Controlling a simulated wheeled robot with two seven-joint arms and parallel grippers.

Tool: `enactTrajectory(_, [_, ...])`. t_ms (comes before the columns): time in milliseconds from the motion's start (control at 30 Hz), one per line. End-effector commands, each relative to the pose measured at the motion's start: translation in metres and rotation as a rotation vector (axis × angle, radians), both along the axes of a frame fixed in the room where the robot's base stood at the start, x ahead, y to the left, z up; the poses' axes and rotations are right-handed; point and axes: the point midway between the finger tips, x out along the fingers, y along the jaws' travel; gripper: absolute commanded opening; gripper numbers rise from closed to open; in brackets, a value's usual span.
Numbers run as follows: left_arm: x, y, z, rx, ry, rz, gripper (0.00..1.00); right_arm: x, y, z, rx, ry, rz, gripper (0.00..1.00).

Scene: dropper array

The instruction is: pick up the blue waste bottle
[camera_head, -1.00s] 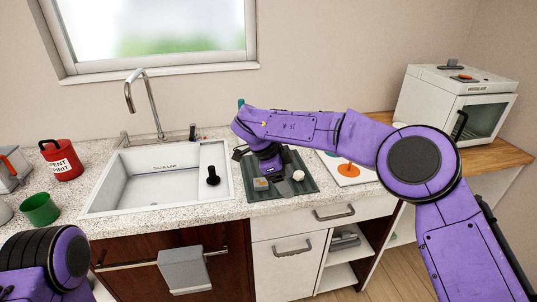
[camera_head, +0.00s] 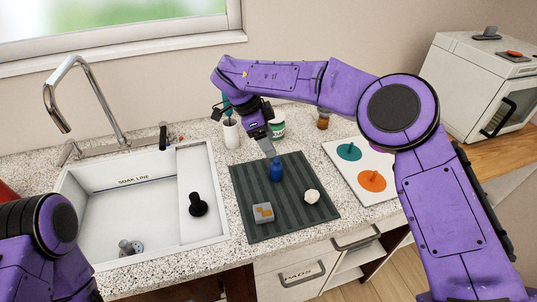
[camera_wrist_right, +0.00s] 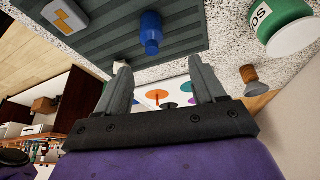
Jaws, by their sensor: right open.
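The blue waste bottle (camera_head: 276,171) stands upright on the dark striped mat (camera_head: 250,224), near its back edge. My right gripper (camera_head: 269,149) is just behind and above the bottle in the head view. In the right wrist view the gripper (camera_wrist_right: 160,75) is open and empty, its two grey fingers apart. The blue bottle (camera_wrist_right: 151,32) shows there beyond the fingertips, not between them. My left gripper is out of view; only part of the left arm shows.
A grey block with a yellow mark (camera_head: 262,213) and a white lump (camera_head: 312,196) share the mat. A white board with coloured discs (camera_head: 380,192) lies right. The sink (camera_head: 150,232) is left.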

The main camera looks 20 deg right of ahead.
Motion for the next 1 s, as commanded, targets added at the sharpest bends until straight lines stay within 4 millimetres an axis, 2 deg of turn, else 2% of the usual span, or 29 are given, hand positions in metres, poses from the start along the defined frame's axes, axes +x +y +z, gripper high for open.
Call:
enactTrajectory(67, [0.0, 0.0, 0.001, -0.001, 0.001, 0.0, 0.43, -0.003, 0.0, -0.002, 0.0, 0.0, 0.003, 0.69])
enactTrajectory(367, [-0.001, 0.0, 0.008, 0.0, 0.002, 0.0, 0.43, -0.006, -0.015, -0.046, 0.0, 0.0, 0.006, 0.69])
enactTrajectory(567, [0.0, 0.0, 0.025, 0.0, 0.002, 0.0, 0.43, -0.009, -0.021, -0.077, -0.001, 0.007, 0.006, 0.69])
enactTrajectory(667, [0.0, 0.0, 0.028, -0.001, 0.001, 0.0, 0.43, -0.01, -0.028, -0.093, 0.0, 0.003, 0.004, 0.69])
enactTrajectory(933, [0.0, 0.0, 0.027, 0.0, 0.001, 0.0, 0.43, -0.01, -0.031, -0.101, 0.0, 0.0, 0.003, 0.69])
enactTrajectory(967, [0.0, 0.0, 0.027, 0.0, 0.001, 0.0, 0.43, -0.01, -0.031, -0.101, 0.0, 0.0, 0.003, 0.63])
enactTrajectory(1000, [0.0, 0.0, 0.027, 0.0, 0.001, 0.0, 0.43, -0.01, -0.031, -0.101, 0.0, 0.0, 0.002, 0.5])
